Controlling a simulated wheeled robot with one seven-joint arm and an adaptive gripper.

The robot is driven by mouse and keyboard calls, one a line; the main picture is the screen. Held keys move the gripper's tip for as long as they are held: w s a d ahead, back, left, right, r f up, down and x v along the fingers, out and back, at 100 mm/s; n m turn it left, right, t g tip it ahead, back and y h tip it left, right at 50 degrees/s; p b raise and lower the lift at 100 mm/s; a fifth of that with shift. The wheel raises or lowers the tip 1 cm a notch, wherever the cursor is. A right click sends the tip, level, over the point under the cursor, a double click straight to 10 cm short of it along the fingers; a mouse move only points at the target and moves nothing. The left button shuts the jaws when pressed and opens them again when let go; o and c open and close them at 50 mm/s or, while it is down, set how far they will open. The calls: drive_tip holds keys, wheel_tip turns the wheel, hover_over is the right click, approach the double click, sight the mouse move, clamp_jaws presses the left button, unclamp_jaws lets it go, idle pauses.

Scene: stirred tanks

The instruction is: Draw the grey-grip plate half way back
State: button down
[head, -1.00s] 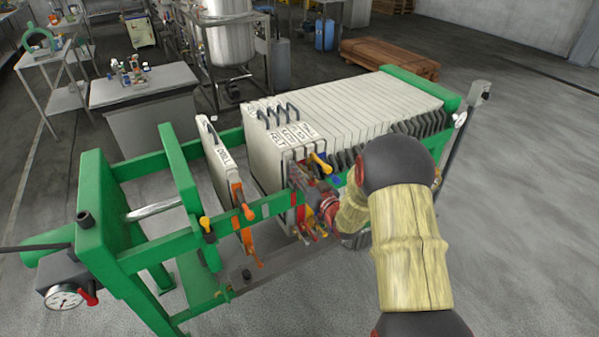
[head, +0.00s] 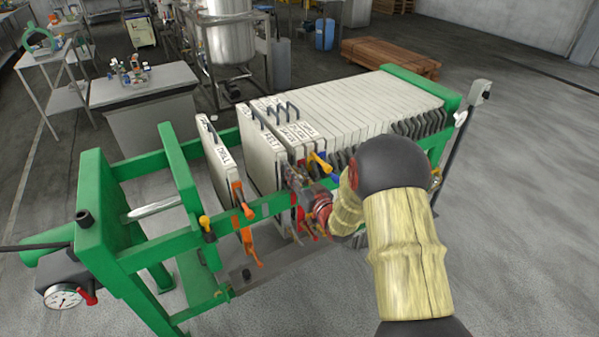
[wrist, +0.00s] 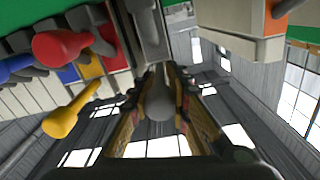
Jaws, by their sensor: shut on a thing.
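In the wrist view my gripper (wrist: 160,105) is shut on the grey grip (wrist: 160,98), a rounded grey knob between the fingers at the side of this plate. In the head view my gripper (head: 298,183) is at the near rail beside the plate, and my arm and wrist partly cover it. The grip itself is hard to make out there.
A plate with orange grips (head: 221,165) stands alone to the left, with a gap before the FELT plate. The packed stack (head: 365,105) is to the right, with yellow, blue and red grips near my gripper. The green rail (head: 165,235) runs along the near side.

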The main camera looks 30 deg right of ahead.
drive_tip(key=a+b, duration=0.1)
drive_tip(key=a, duration=0.7)
drive_tip(key=shift+s+a, duration=0.15)
drive_tip(key=shift+a, duration=0.05)
drive_tip(key=c, duration=1.6)
unclamp_jaws()
drive_tip(key=s, duration=1.2)
drive_tip(key=shift+d, duration=0.25)
